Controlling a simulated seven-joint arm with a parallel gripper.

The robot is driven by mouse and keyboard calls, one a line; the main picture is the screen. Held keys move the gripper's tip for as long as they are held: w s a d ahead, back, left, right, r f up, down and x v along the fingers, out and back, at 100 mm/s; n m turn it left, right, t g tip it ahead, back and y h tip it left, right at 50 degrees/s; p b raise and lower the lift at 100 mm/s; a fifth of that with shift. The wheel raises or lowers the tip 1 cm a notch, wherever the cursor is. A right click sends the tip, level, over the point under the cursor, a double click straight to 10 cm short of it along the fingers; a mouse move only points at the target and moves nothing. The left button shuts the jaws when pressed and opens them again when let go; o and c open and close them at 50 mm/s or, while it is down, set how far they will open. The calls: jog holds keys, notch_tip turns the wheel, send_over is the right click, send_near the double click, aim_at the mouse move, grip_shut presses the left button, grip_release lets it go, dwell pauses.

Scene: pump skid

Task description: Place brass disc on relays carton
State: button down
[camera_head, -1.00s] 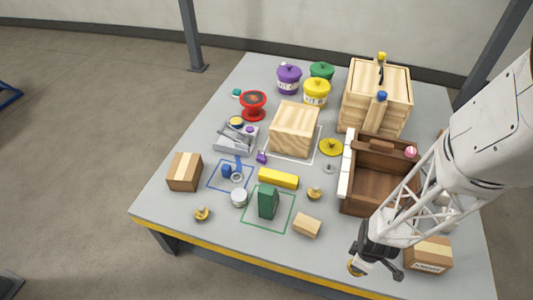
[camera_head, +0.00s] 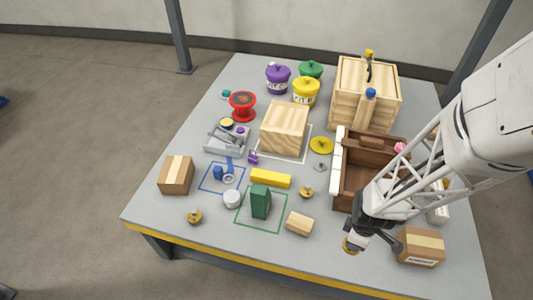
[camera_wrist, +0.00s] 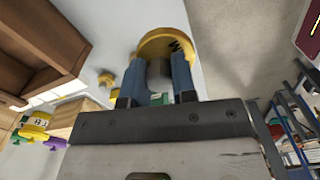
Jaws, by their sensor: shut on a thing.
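My gripper (camera_head: 352,240) is shut on a brass disc (camera_head: 349,245), above the front right of the table. In the wrist view the brass disc (camera_wrist: 165,42) sits between the two blue fingers, and a dark mark shows on it. A brown carton (camera_head: 420,246) with a pale tape strip and a printed label stands to the right of my gripper, near the table's front right. The label is too small to read. The carton's top looks bare. The disc is apart from the carton.
An open brown wooden crate (camera_head: 352,185) stands behind my gripper, partly hidden by my arm. A wood block (camera_head: 299,223) and a small brass piece (camera_head: 306,192) lie to the left. Another carton (camera_head: 176,174) is at far left.

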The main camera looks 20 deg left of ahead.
jog(key=w+a+n, duration=0.2)
jog(key=w+a, duration=0.3)
jog(key=a, duration=0.5)
jog(key=w+a+r+n, duration=0.1)
jog(key=w+a+n, duration=0.1)
jog(key=w+a, duration=0.4)
jog(key=w+a+n, duration=0.2)
jog(key=w+a, duration=0.3)
jog(key=a, duration=1)
jog(key=shift+w+r+n, duration=0.15)
jog(key=shift+r+n, duration=0.1)
jog(key=shift+n, duration=0.05)
jog(key=s+a+f+n, duration=0.1)
jog(key=s+a+n, duration=0.15)
jog(key=a, duration=1.35)
jog(key=s+a+f+n, duration=0.1)
jog(key=s+a+n, duration=0.15)
jog(key=a, duration=1.25)
jog(key=shift+w+a+f, duration=0.1)
jog(key=shift+a+f, duration=0.05)
jog(key=shift+f, duration=1.1)
jog(key=shift+w+a+f, duration=0.1)
jog(key=shift+f, duration=1.15)
jog(key=shift+a, duration=0.1)
